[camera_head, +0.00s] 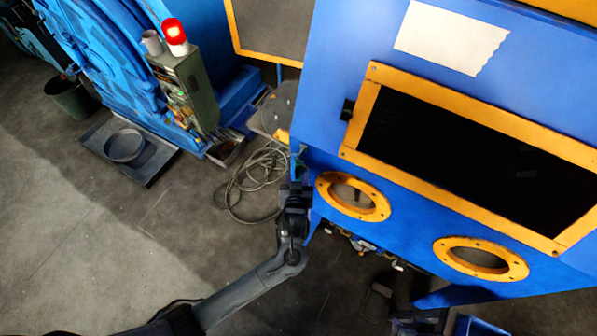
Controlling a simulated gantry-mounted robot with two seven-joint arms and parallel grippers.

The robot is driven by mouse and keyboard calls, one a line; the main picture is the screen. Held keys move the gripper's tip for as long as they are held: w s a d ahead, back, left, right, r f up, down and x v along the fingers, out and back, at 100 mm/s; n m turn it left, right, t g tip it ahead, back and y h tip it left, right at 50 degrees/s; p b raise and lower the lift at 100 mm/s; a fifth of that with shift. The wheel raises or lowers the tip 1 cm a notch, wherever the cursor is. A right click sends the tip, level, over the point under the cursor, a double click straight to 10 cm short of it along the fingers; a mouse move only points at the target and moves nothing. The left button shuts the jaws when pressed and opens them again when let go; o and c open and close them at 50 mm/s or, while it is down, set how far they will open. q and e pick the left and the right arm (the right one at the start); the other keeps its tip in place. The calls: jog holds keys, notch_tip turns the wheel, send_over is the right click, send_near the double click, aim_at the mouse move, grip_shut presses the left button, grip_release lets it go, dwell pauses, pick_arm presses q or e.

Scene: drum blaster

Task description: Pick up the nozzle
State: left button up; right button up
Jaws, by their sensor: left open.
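My left arm comes in from the lower left. Its black gripper (296,186) is beside the lower left corner of the blue blasting cabinet (330,95), left of the near round port. The gripper is open; its fingers are small and dark here. A small dark fitting (300,160) shows at the cabinet's edge just beyond the fingertips, but I cannot tell whether it is the nozzle. I cannot make out the nozzle anywhere for certain; the gripper may hide part of it. My right gripper is not in view.
The cabinet has two yellow-ringed ports (353,197) (481,259) and a dark yellow-framed window (480,160). A coiled hose or cable (250,185) lies on the floor left of the gripper. Floor at left is open.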

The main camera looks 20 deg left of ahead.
aim_at(298, 172)
pick_arm(q)
jog(key=shift+f+p+x, duration=0.2)
jog(key=shift+p+x, duration=0.1)
jog(key=shift+x, duration=1.95)
jog(key=shift+s+d, duration=0.1)
jog(key=shift+d, duration=0.05)
grip_shut()
